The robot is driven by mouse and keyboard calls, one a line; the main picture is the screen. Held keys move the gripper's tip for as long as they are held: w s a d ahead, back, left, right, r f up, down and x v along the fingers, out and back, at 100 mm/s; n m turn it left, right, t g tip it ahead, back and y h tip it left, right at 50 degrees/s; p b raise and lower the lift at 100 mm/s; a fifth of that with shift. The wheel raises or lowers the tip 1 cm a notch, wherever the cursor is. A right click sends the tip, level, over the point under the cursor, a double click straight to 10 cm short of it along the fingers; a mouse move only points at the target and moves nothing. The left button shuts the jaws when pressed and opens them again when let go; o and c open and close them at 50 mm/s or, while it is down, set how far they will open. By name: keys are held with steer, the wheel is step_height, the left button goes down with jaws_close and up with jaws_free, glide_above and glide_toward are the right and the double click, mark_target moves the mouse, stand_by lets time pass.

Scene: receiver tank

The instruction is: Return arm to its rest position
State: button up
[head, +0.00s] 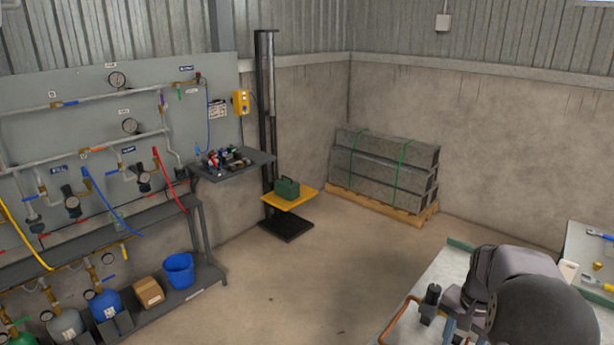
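A grey panel (60,110) with pipes, gauges and hoses lines the left wall, with a blue bucket (179,270) and cardboard box (149,292) on the low shelf. A green case (287,188) rests on a yellow platform (303,199). Strapped grey slabs (385,168) stand behind. The middle floor is clear.

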steer(key=s+a+f+n+g, duration=0.1)
steer(key=s+a+f+n, duration=0.25)
steer(key=s+a, duration=0.55)
steer(key=s+a+f+n+g, duration=0.1)
steer(key=s+a+f+n, duration=0.1)
steer(key=s+a+n, duration=0.45)
steer(key=a+r+n+t, duration=0.1)
steer(key=a+r+t, duration=0.15)
steer(key=a, duration=0.45)
step_height(320, 180, down, 39)
steer(key=b, duration=4)
steer(key=shift+d+f+g, duration=0.15)
steer(key=shift+d+g, duration=0.1)
steer(key=shift+g, duration=0.1)
